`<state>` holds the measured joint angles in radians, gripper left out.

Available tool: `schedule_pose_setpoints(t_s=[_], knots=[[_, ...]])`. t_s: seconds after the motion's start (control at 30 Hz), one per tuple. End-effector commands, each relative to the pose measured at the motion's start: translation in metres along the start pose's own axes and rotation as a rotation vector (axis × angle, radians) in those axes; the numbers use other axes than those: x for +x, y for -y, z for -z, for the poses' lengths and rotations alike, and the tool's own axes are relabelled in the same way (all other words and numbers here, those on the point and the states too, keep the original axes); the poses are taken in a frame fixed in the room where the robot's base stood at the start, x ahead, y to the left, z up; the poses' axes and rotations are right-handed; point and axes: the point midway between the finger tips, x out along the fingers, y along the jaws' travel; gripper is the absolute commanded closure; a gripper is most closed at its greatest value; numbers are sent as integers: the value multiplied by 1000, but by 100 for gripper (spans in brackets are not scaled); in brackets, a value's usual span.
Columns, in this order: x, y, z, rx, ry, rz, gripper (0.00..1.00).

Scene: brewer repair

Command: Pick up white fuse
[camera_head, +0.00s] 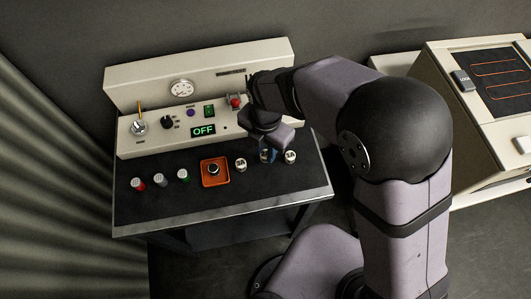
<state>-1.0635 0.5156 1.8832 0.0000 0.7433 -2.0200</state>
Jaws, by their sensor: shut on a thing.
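My gripper (267,154) points down over the right part of the dark bench top. It is shut on a small piece, likely a fuse, that its fingers mostly hide; its colour is unclear. A white-topped piece marked with dark characters (241,164) stands just left of the gripper. A similar white-topped piece (290,157) stands just right of it. Further left, a red-bodied piece (137,184), a pale grey-white one (160,180) and a green one (183,175) stand upright in a row.
An orange square with a round dark socket (214,171) sits mid-bench. The cream control panel (150,147) behind has knobs, a gauge and a green "OFF" display (203,130). A cream cabinet (460,130) stands at right. The bench front strip is clear.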

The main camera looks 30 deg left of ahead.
Motion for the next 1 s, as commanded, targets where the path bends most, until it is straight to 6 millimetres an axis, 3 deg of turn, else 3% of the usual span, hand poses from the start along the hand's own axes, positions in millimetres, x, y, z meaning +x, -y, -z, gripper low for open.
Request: schedule_pose_setpoints(t_s=[0.43,0.83,1.0], knots=[[-67,-1,0,0,2,-3,100],[-87,2,-4,11,0,0,100],[-84,16,-9,38,-3,6,100]])
